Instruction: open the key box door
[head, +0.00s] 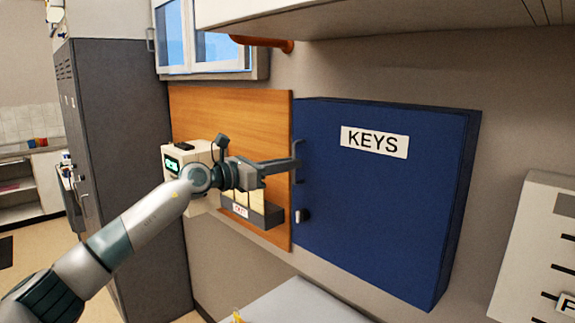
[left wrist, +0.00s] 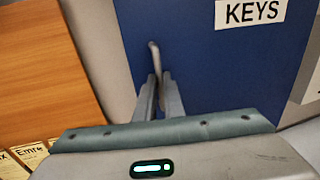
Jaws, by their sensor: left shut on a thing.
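The blue key box (head: 385,205) hangs on the wall with a white KEYS label (head: 374,142) on its door. The door looks closed flat on the box. My left gripper (head: 296,163) reaches in from the left and is shut on the handle. In the left wrist view, the fingers (left wrist: 158,92) close around the handle (left wrist: 154,55), whose upper end shows above them. My right gripper is not in view.
A wooden board (head: 240,110) is on the wall left of the key box, with a card holder (head: 252,210) low on it. An upper cabinet (head: 400,12) overhangs the box. A white board (head: 535,245) is at right. A pale surface (head: 305,300) lies below.

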